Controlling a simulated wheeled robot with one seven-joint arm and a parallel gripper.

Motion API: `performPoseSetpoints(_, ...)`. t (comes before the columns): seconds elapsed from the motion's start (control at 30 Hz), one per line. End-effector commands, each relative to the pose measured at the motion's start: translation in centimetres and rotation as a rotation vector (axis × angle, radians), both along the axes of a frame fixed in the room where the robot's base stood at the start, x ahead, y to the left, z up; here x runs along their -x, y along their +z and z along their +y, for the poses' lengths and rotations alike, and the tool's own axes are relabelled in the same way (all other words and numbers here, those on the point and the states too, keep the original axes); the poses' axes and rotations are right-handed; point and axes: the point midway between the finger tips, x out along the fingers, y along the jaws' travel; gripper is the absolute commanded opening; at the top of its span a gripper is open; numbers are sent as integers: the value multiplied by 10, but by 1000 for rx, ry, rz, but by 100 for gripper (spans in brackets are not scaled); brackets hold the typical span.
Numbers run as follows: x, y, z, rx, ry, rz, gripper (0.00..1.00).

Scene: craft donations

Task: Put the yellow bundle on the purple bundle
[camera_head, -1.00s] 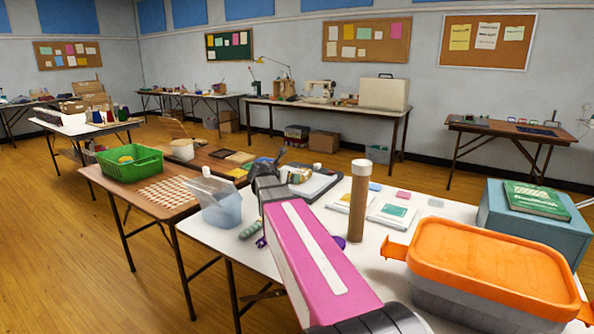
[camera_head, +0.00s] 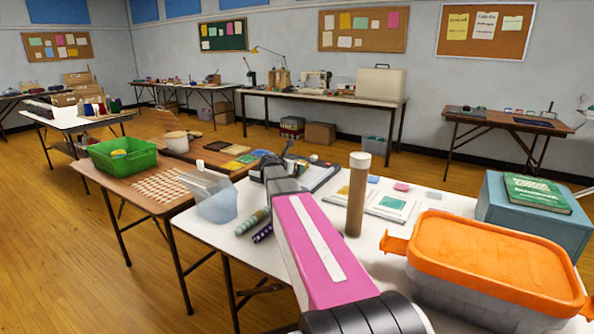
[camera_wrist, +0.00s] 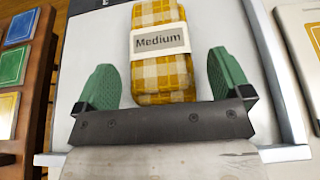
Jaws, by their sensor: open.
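The yellow bundle (camera_wrist: 170,82) is a yellow-and-white checked folded cloth with a paper band reading "Medium". In the wrist view it lies on a pale, grey-edged tray or board (camera_wrist: 85,40). My gripper (camera_wrist: 163,68) is open, its two green fingers on either side of the bundle, with gaps showing on both sides. In the head view my gripper (camera_head: 268,166) is over the far part of the white table, and the yellow bundle is hidden behind it. I cannot make out a bundle that is clearly the purple one; a purple dotted roll (camera_head: 262,233) lies beside my arm.
A cork-coloured tube with a white cap (camera_head: 357,195) stands upright right of my arm. An orange-lidded box (camera_head: 490,258) and a teal box (camera_head: 500,212) crowd the right. A clear container (camera_head: 215,200) stands left. A wooden rack with coloured squares (camera_wrist: 38,75) is left of the bundle.

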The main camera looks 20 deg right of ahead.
Motion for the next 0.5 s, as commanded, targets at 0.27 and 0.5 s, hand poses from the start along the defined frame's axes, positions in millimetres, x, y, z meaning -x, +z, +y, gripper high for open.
performPoseSetpoints(0.27,-12,-7,-15,0,-1,0,96)
performPoseSetpoints(0.5,-11,-7,-15,0,-1,0,54)
